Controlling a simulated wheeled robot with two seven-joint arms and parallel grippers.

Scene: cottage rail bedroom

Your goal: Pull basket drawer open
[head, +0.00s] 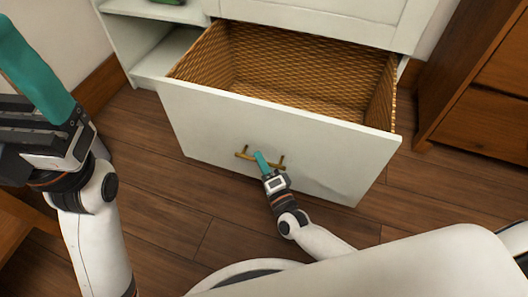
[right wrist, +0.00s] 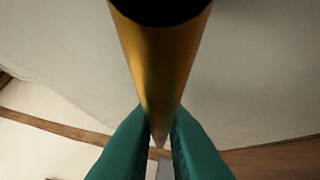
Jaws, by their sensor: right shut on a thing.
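The basket drawer (head: 270,138) stands well out of the white cabinet, with a white front and a woven, wicker-like inside that looks empty. Its brass bar handle (head: 243,155) is on the middle of the front. My right gripper (head: 260,158) is at the handle, shut on it. In the right wrist view the brass handle (right wrist: 160,70) runs down between the two teal fingers (right wrist: 158,140). My left gripper (head: 30,65) is raised at the left of the head view, away from the drawer; its fingertips are cut off by the frame edge.
The white cabinet (head: 318,12) stands behind the drawer, with open shelves (head: 165,55) at its left. A brown wooden chest (head: 485,100) is at the right. Wooden floor (head: 160,215) is clear in front of the drawer. Wooden furniture (head: 15,225) shows at the lower left.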

